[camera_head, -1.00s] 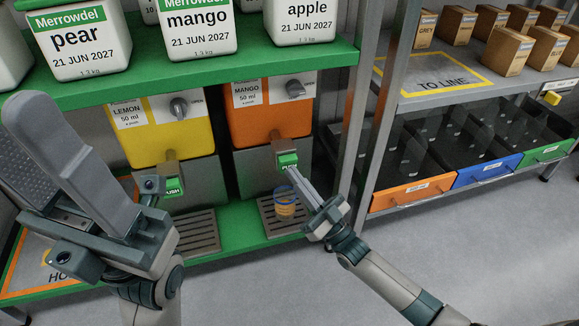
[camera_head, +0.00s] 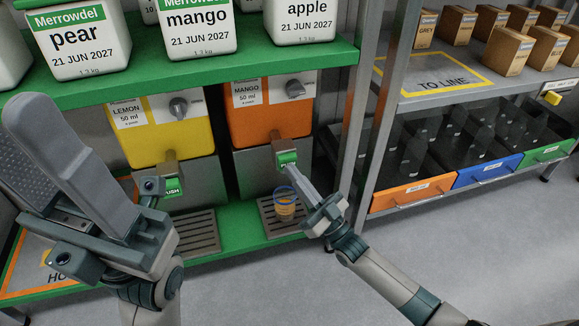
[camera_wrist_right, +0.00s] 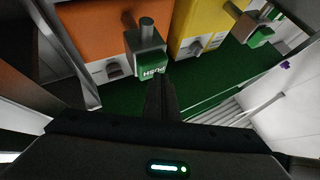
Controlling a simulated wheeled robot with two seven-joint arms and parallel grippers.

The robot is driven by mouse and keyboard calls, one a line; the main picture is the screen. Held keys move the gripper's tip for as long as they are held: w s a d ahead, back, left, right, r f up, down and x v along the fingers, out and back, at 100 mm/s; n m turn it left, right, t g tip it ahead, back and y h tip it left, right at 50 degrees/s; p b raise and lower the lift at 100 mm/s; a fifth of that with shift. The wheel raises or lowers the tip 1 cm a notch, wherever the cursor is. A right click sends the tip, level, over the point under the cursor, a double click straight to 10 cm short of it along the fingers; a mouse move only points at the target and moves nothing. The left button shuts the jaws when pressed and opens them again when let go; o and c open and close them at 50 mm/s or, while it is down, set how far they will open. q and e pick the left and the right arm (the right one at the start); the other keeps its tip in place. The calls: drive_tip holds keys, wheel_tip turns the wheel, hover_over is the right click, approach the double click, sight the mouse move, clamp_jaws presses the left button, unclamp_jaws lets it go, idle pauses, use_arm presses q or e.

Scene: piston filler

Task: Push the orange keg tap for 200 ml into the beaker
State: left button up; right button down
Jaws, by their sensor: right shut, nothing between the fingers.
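The orange keg (camera_head: 268,122) stands on the green shelf. Its tap has a green PUSH pad (camera_head: 287,157), also seen in the right wrist view (camera_wrist_right: 153,70). My right gripper (camera_head: 291,172) is shut and empty, its fingertips right at the pad's lower edge; I cannot tell whether they touch. In the right wrist view the fingers (camera_wrist_right: 160,88) point at the pad. The beaker (camera_head: 285,207), with orange liquid in it, stands upright on the drip grate below the tap, partly behind the fingers. My left gripper (camera_head: 60,140) is raised at the left, away from the kegs.
A yellow lemon keg (camera_head: 165,135) with its own green pad (camera_head: 173,187) stands left of the orange one. A metal rack post (camera_head: 375,130) rises right of my right gripper. Tubs (camera_head: 198,25) line the shelf above. Floor (camera_head: 480,250) is clear at right.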

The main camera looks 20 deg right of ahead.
drive_tip(key=shift+s, duration=0.15)
drive_tip(key=shift+s+p, duration=0.65)
drive_tip(key=shift+s, duration=0.3)
drive_tip(key=s+p, duration=0.2)
drive_tip(key=s, duration=0.3)
drive_tip(key=shift+d, duration=0.15)
idle(0.4)
idle(3.4)
